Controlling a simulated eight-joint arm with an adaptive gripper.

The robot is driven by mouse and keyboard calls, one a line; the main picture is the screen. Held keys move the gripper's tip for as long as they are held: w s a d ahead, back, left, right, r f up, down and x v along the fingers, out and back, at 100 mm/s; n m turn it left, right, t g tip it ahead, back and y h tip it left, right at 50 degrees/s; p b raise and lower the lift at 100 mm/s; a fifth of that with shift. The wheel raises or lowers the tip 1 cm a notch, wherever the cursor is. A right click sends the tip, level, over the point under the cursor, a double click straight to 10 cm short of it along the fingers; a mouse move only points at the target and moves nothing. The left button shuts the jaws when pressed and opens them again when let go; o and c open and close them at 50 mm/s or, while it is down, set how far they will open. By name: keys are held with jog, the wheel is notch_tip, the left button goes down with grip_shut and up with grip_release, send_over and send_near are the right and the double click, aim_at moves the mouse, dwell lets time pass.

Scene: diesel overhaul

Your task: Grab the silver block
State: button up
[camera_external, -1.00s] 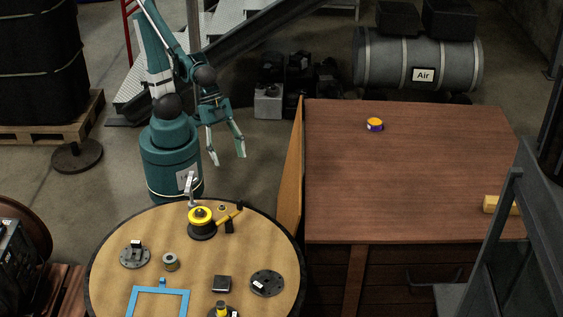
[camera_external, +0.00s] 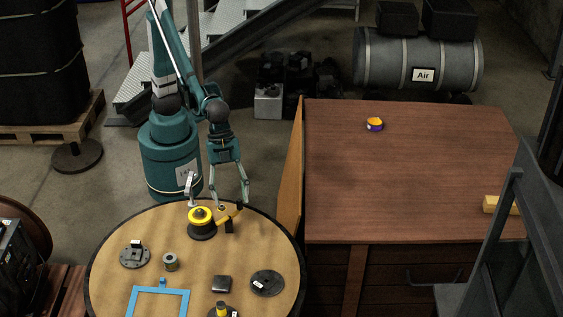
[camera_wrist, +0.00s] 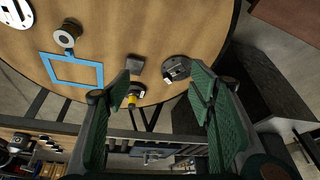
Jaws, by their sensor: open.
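The block (camera_external: 221,284), a small dark grey metallic square piece, lies flat near the front of the round wooden table (camera_external: 185,228). It also shows in the wrist view (camera_wrist: 136,65), up and left of centre, close to the tip of the left finger in the picture. My gripper (camera_external: 230,200) is open and empty, pointing down above the back right edge of the table, behind the block and apart from it. In the wrist view my gripper (camera_wrist: 160,80) has its two green fingers spread wide with nothing between them in contact.
A yellow and black round device (camera_external: 201,222) with a yellow handle stands between my gripper and the block. A dark disc (camera_external: 267,283) lies right of the block, a blue frame (camera_external: 160,291) left. A wooden panel (camera_external: 291,190) and brown workbench (camera_external: 410,170) rise at the right.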

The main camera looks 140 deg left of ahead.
jog(key=w+d+f+m+g+p, duration=0.1)
jog(key=w+d+f+m+p, duration=0.1)
jog(key=w+d+f, duration=0.55)
jog(key=m, duration=0.2)
send_near(221, 282)
jog(key=shift+w+a+f+g+h+p, duration=0.2)
jog(key=shift+w+f+g+h+p, duration=0.15)
jog(key=shift+w, duration=0.25)
jog(key=shift+r, duration=0.1)
jog(key=shift+b+x, duration=0.35)
jog(key=shift+x, duration=0.95)
jog(key=shift+b+x, duration=0.85)
jog(key=shift+x, duration=1.8)
jog(key=shift+s+a, duration=0.1)
jog(key=shift+s, duration=0.1)
jog(key=shift+c, duration=0.5)
